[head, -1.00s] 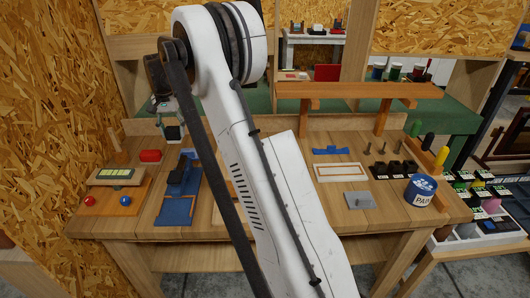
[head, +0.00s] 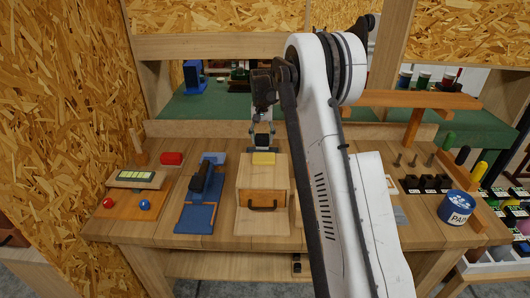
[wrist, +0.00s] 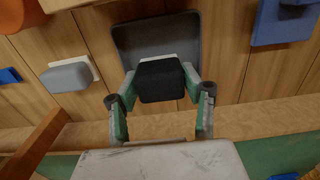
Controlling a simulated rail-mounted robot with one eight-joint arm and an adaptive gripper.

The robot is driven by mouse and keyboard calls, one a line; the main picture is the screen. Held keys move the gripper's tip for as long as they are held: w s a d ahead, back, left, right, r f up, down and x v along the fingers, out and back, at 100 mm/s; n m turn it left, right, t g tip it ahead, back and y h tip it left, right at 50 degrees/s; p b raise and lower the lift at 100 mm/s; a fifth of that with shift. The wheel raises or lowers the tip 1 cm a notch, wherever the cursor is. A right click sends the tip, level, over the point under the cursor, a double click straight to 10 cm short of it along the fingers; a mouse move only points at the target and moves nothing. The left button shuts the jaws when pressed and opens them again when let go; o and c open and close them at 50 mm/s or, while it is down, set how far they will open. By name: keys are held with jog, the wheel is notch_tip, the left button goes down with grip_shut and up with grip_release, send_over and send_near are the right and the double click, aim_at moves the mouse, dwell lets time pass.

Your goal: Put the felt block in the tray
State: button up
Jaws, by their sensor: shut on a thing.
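The felt block (wrist: 161,82) is black with a pale layer along its far side. My gripper (wrist: 160,100) is shut on it, with a finger at either side. In the head view the block (head: 263,141) hangs below my gripper (head: 262,134), at the back of the bench. A dark grey, rounded tray (wrist: 150,36) lies just beyond and beneath the block in the wrist view. In the head view a strip of the tray (head: 250,150) shows behind a wooden box. I cannot tell whether block and tray touch.
A red block (head: 171,158) lies farther left. A paint tin (head: 456,207) stands at right. My arm hides the middle right.

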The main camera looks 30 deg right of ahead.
jog(key=shift+f, duration=2.75)
jog(key=shift+f, duration=0.1)
jog(key=shift+f, duration=0.1)
jog(key=o, duration=1.1)
jog(key=shift+o, duration=0.2)
